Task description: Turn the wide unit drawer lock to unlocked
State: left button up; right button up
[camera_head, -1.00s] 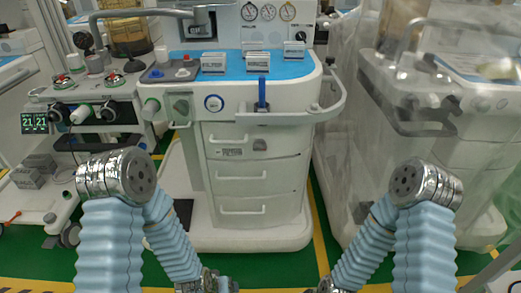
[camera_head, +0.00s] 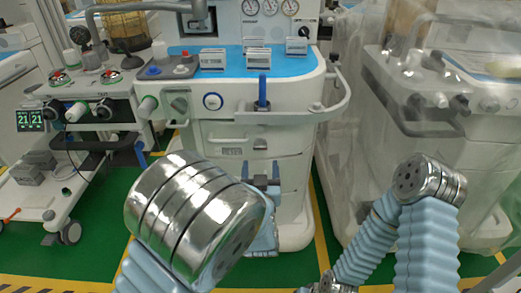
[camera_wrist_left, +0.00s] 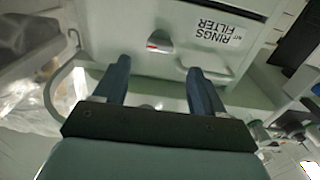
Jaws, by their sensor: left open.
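The wide unit (camera_head: 318,72) is the white cart with a blue top in the middle of the head view. Its drawer lock (camera_head: 260,144) is a small grey knob on the drawer front, right of a printed label. In the left wrist view the lock (camera_wrist_left: 160,41) shows a red mark, and the label is upside down. My left gripper (camera_head: 262,180) is open and empty, just below the lock in the head view. In the left wrist view its dark blue fingers (camera_wrist_left: 160,66) are spread, with the lock beyond and between their tips, apart from them. My right gripper is not seen.
A drawer handle (camera_wrist_left: 190,70) lies near one left fingertip. A cart with a green display (camera_head: 30,120) stands at left. A plastic-covered cart (camera_head: 400,75) stands close at right. A blue upright handle (camera_head: 262,90) sticks up from the unit's front rail.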

aim_at(260, 149)
pick_arm(q)
jog(key=w, duration=0.8)
jog(key=shift+p, duration=0.3)
